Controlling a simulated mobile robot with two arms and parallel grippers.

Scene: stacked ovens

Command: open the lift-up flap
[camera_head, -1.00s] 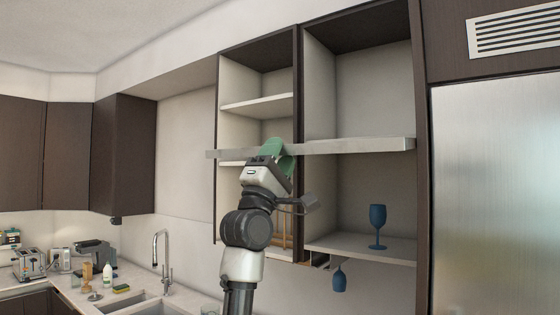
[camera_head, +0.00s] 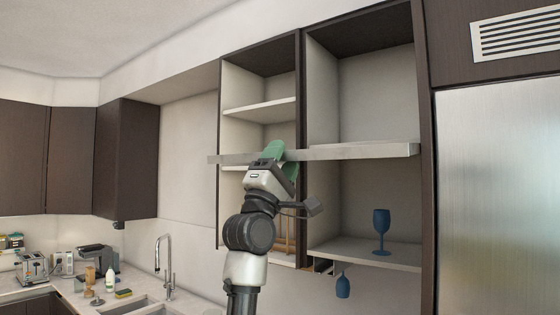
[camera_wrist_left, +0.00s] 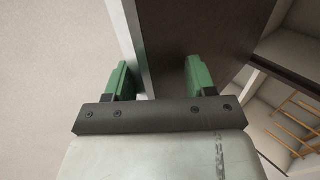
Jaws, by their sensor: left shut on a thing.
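The lift-up flap (camera_head: 345,152) shows almost edge-on as a long, thin, light bar across the front of the open wall cabinets. In the left wrist view it is a dark brown panel (camera_wrist_left: 185,40) with a pale edge. My left gripper (camera_head: 278,158) has green fingers and is at the flap, left of its middle. In the left wrist view its fingers (camera_wrist_left: 158,78) stand on either side of the panel, shut on it. Shelves and the cabinet interior show above and below the bar. My right gripper is not in view.
A blue goblet (camera_head: 381,230) stands on the right cabinet's lower shelf, and another blue glass (camera_head: 342,286) hangs below it. A tall steel fridge (camera_head: 500,190) is at the right. The counter at lower left holds a toaster (camera_head: 32,268) and a tap (camera_head: 164,262).

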